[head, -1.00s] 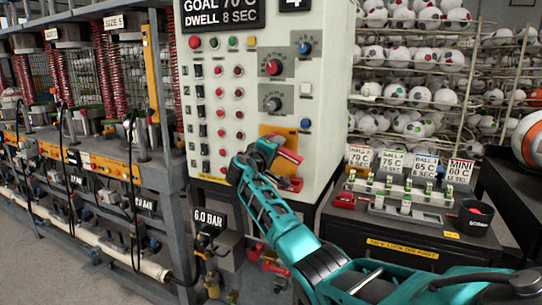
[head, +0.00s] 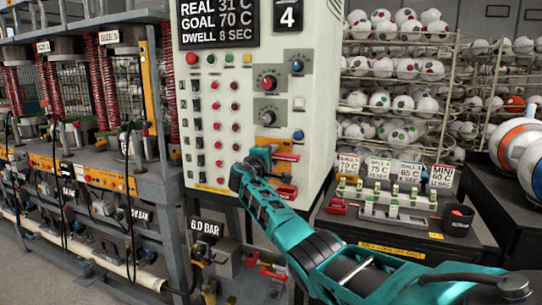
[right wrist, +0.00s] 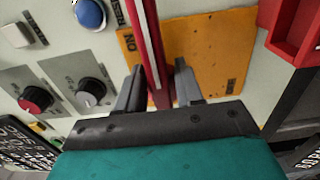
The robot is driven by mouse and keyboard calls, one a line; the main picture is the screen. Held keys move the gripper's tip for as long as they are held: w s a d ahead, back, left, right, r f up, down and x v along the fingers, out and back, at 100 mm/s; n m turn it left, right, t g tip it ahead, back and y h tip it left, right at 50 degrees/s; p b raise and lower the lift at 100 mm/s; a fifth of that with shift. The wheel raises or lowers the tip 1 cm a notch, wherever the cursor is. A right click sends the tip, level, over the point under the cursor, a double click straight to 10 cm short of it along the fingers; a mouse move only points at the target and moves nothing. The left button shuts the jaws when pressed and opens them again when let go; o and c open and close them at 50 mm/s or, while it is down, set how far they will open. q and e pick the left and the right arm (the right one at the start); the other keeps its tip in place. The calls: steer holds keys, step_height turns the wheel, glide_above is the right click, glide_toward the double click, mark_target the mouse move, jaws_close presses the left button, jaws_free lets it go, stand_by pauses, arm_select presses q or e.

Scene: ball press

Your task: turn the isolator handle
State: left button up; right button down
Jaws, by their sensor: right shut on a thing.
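The isolator handle (head: 287,157) is a red lever on an orange plate, low on the right side of the pale control panel's front. It lies roughly level in the head view. My right gripper (head: 272,154) is at the handle. In the right wrist view the red handle (right wrist: 147,40) runs between the two dark fingers of my right gripper (right wrist: 158,88), which is shut on it. The orange plate (right wrist: 210,55) behind it carries an "ON" mark. The handle's pivot is mostly hidden. My left gripper is in no view.
The control panel (head: 225,120) has knobs, buttons and switches. A red part (head: 286,191) sits just below the handle. A dark bench (head: 385,232) with sample stands and a black cup (head: 457,220) is at right. Presses (head: 85,130) stand at left.

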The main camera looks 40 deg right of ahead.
steer(key=shift+r, duration=0.2)
steer(key=c, duration=1)
jaws_free()
steer(key=shift+f, duration=0.1)
steer(key=shift+c, duration=0.2)
steer(key=shift+a, duration=0.1)
steer(key=v, duration=1.2)
steer(key=shift+s+a, duration=0.2)
steer(key=shift+a, duration=0.15)
steer(key=s+a+f+n+t+y, duration=0.25)
steer(key=a+f+y, duration=0.35)
steer(key=f, duration=0.7)
steer(key=s+a+f+n+t+y, duration=0.1)
steer(key=s+a+f+t+y, duration=0.2)
steer(key=a+f, duration=0.8)
steer(key=s+a+f+m+y, duration=0.1)
steer(key=s+a+f+y, duration=0.2)
steer(key=s, duration=0.4)
steer(key=s+a+f+m+g+y, duration=0.1)
steer(key=s+a+f+m+y, duration=0.1)
steer(key=s+a+f, duration=0.3)
steer(key=s+a+f+m+y, duration=0.2)
steer(key=s+a+f+y, duration=0.2)
steer(key=s+a, duration=0.3)
steer(key=s+y, duration=0.1)
steer(key=s, duration=0.2)
